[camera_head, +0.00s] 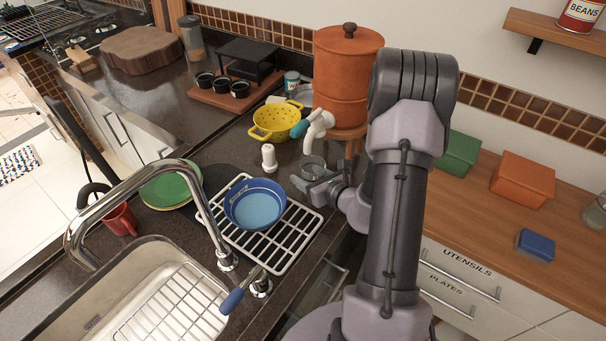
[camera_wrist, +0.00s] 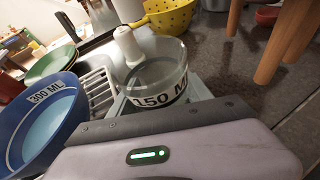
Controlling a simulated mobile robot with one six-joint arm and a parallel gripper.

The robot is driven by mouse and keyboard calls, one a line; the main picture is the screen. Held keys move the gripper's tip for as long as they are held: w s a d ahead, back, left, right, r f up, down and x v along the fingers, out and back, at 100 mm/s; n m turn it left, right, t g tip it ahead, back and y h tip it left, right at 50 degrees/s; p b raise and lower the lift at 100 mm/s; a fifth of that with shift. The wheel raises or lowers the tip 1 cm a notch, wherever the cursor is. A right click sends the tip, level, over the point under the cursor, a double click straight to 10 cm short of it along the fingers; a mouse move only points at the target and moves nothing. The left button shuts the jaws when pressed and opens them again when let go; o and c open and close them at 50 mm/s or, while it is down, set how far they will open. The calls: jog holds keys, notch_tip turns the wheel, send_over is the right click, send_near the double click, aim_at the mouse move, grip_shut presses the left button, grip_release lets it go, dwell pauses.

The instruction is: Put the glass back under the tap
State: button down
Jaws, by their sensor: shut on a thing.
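A clear glass (camera_head: 313,166) with a "150 ML" label is held in my gripper (camera_head: 318,184). The glass (camera_wrist: 157,80) also shows upright in the wrist view, with the jaws shut on it. In the head view it appears just below the white tap (camera_head: 318,124) with a teal handle, on the orange clay pot (camera_head: 348,75). I cannot tell whether the glass base touches the counter or whether it is exactly beneath the spout. My wrist hides part of the glass. A curved metal faucet (camera_head: 140,180) stands at the sink.
A white bottle-shaped object (camera_head: 268,157) and a yellow colander (camera_head: 275,121) stand close left of the glass. A blue "300 ML" bowl (camera_head: 255,205) sits on the white rack (camera_head: 293,240). The pot's wooden stand (camera_head: 352,134) is just behind my wrist.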

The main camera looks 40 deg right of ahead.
jog(key=b+x, duration=0.1)
jog(key=x, duration=0.2)
jog(key=shift+a, duration=0.15)
jog(key=shift+f, duration=0.2)
jog(key=shift+c, duration=2.3)
grip_release()
jog(key=shift+r, duration=0.1)
